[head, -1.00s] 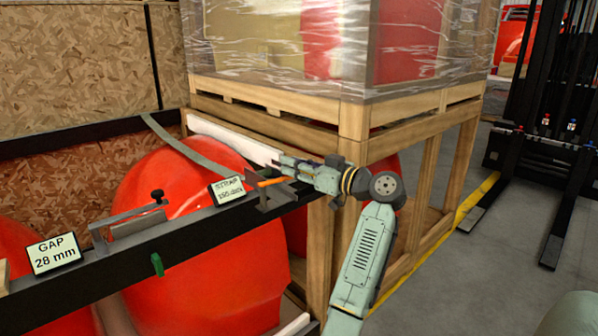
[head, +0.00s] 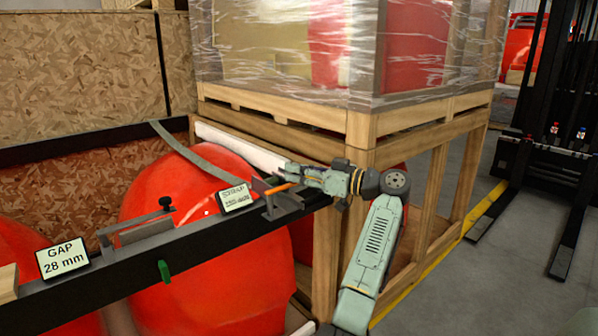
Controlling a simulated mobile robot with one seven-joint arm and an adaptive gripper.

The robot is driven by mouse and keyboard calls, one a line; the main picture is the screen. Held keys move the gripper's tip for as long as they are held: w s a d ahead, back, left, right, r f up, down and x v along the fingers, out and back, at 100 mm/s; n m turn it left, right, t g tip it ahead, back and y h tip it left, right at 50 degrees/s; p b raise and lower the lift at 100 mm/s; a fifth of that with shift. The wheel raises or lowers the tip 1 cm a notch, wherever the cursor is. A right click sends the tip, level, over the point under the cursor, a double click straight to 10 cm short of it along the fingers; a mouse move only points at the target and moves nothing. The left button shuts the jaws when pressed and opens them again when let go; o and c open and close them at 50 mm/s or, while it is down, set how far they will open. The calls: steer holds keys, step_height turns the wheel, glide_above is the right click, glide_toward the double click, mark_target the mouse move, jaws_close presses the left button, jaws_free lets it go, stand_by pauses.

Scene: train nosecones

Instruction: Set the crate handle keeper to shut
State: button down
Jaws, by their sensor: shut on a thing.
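An orange handle (head: 282,188) sits in a grey metal bracket (head: 279,202) near the right end of the black rail (head: 190,250). I take this to be the crate handle keeper, though no label names it. My gripper (head: 294,175) reaches in from the right, with its fingers at the bracket and shut on the orange handle. The fingers partly hide the handle, and the exact contact is too small to see. The handle lies nearly level, along the fingers' side.
A small sign (head: 235,197) stands just left of the bracket, and a GAP 28 mm sign (head: 63,261) farther left. A black-knobbed clamp (head: 140,230) and green tab (head: 164,271) are on the rail. Red nosecones (head: 215,285) lie behind and below. A wooden crate frame (head: 357,145) stands close behind my arm.

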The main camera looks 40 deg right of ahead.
steer(key=c, duration=1.4)
jaws_free()
steer(key=shift+w, duration=0.15)
steer(key=shift+c, duration=0.2)
steer(key=v, duration=1.2)
